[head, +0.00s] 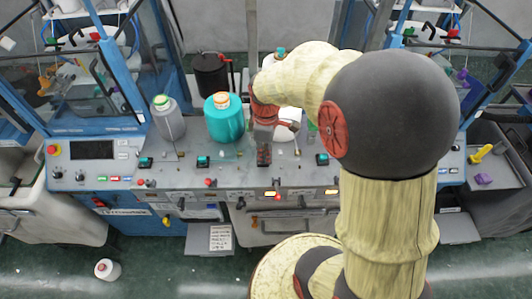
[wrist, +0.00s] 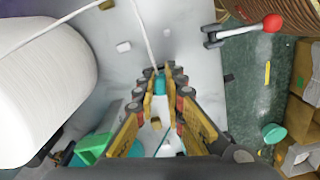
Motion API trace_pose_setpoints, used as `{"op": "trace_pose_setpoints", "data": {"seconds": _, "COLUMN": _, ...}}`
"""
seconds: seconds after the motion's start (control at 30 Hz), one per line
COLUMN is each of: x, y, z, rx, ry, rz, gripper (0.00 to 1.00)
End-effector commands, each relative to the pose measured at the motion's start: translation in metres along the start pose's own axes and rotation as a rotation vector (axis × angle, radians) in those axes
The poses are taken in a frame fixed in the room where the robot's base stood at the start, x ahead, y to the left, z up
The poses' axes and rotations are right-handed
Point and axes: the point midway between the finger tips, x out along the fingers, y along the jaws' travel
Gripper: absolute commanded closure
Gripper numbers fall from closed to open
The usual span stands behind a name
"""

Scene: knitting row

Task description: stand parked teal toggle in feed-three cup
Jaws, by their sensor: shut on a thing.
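My gripper (wrist: 161,76) is shut on a small teal piece in the wrist view, which appears to be the teal toggle (wrist: 160,86). It sits between the fingertips, with a pale strand passing close by. In the head view my gripper (head: 263,155) is low over the middle of the grey console, and the toggle cannot be made out there. Small teal-topped blocks stand along the console, at left (head: 146,162), centre-left (head: 203,161) and right (head: 322,159). I cannot tell which thing is the feed-three cup.
A teal cone (head: 225,122), a grey cone (head: 168,122) and a black canister (head: 211,75) stand left of my gripper. A large white cone (wrist: 42,85) fills the wrist view's left. A red-tipped lever (wrist: 272,22) is at upper right. A white bottle (head: 107,269) is on the floor.

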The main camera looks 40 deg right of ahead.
Motion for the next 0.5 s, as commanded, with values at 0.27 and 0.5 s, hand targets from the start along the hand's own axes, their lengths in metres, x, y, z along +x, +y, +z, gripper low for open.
{"op": "trace_pose_setpoints", "data": {"seconds": 0.27, "x": 0.002, "y": 0.0, "z": 0.0, "rx": 0.0, "ry": 0.0, "rz": 0.0, "gripper": 0.96}}
{"op": "trace_pose_setpoints", "data": {"seconds": 0.5, "x": 0.0019, "y": 0.0001, "z": -0.0001, "rx": 0.0, "ry": 0.0, "rz": 0.0, "gripper": 0.79}}
